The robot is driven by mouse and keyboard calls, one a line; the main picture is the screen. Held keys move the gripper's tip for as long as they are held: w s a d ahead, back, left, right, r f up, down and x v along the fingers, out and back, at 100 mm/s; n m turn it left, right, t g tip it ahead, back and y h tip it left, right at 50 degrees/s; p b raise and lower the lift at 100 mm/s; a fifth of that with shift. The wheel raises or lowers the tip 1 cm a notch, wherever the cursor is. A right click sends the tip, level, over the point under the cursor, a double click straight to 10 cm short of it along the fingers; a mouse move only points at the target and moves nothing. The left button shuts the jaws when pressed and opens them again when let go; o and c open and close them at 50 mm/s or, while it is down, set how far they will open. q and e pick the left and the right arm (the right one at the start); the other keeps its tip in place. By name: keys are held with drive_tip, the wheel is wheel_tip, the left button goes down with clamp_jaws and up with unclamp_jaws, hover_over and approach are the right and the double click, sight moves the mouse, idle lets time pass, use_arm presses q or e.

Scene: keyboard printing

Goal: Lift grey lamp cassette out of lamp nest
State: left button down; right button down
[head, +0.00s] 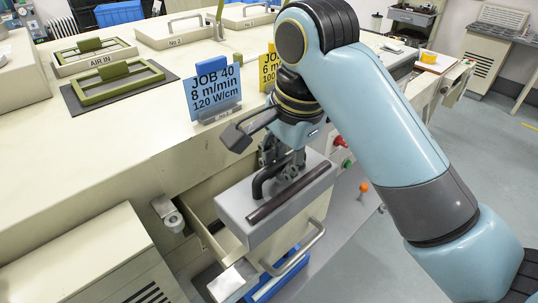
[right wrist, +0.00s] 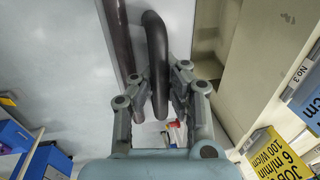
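The grey lamp cassette (head: 233,204) is a grey box with a black bent handle (head: 262,183) and a dark bar along its top. It sits at the open lamp nest (head: 205,235) in the machine front, and its top stands above the nest's rim. My right gripper (head: 283,168) is over the cassette with its fingers on either side of the handle. The cassette's underside is hidden. My left gripper is not in view.
A blue JOB 40 card (head: 214,92) and a yellow card (head: 269,68) stand on the machine top behind my gripper. A metal pull handle (head: 300,252) is in front of the cassette. Green frames (head: 118,82) lie at the back left. Clear floor lies at right.

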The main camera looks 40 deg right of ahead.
sight(300, 199)
drive_tip(key=shift+s+d, duration=0.15)
drive_tip(key=shift+s, duration=1.25)
drive_tip(key=shift+s+d, duration=0.1)
drive_tip(key=shift+s, duration=1.25)
